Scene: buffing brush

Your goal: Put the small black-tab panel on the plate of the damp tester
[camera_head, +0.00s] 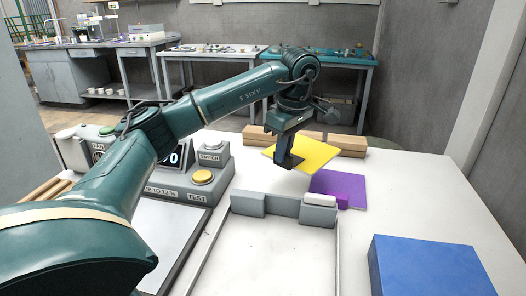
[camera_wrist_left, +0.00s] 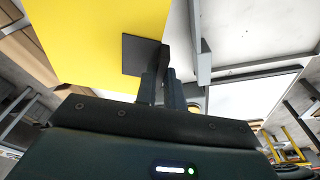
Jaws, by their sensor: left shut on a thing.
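A yellow panel (camera_head: 312,150) with a black tab (camera_wrist_left: 140,55) is at the back middle of the white table. My left gripper (camera_head: 287,162) reaches over from the left and is shut on the black tab at the panel's near left part. The yellow panel (camera_wrist_left: 85,35) also fills the upper left of the left wrist view, beside the fingers (camera_wrist_left: 163,88). I cannot tell how high the panel is above the table. The damp tester (camera_head: 190,180) stands at the left with its display, buttons and pale plate (camera_head: 170,235); my left arm partly covers it. My right gripper is not in view.
A purple panel (camera_head: 338,184) with a purple tab lies right of the yellow one. Wooden blocks (camera_head: 345,142) are behind. A frame with grey blocks (camera_head: 283,204) occupies the middle front. A blue block (camera_head: 430,268) stands at the front right.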

